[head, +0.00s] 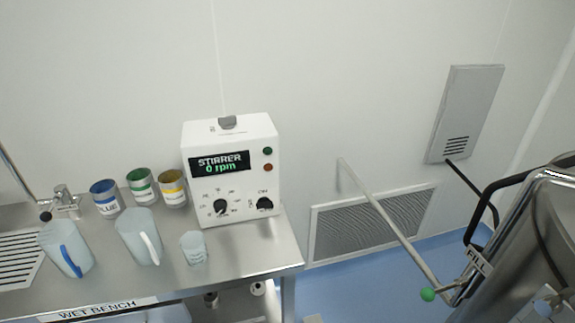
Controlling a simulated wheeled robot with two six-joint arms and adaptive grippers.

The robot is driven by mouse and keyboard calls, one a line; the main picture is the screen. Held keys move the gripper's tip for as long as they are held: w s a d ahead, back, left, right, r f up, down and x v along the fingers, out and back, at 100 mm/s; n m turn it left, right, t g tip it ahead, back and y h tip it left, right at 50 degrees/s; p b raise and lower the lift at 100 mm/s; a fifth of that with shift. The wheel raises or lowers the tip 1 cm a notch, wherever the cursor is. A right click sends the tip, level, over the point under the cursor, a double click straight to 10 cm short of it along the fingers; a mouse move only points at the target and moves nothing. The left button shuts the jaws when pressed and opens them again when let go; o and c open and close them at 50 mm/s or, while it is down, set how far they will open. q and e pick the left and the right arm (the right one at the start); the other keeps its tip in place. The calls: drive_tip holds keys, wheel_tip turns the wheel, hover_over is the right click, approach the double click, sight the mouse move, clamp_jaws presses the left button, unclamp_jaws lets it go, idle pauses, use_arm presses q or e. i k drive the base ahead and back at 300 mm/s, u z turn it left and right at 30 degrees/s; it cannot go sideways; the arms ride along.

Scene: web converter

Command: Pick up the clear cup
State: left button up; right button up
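A small clear cup (194,248) stands upright on the steel bench (262,256), near its right end and in front of the stirrer. It has no handle that I can see, and faint markings show on its side. To its left stand two larger clear jugs, one with a white handle (138,236) and one with a blue handle (66,248). Neither of my grippers shows in the head view.
A white stirrer (232,150) reading 0 rpm stands behind the cup. Blue (105,199), green (142,187) and yellow (173,188) cans stand behind the jugs. A tap (64,198) is at left. A steel vessel marked FILL (520,250) stands at right. Blue floor lies between.

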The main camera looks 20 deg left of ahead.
sight(192, 244)
drive_tip(key=u, duration=1.5)
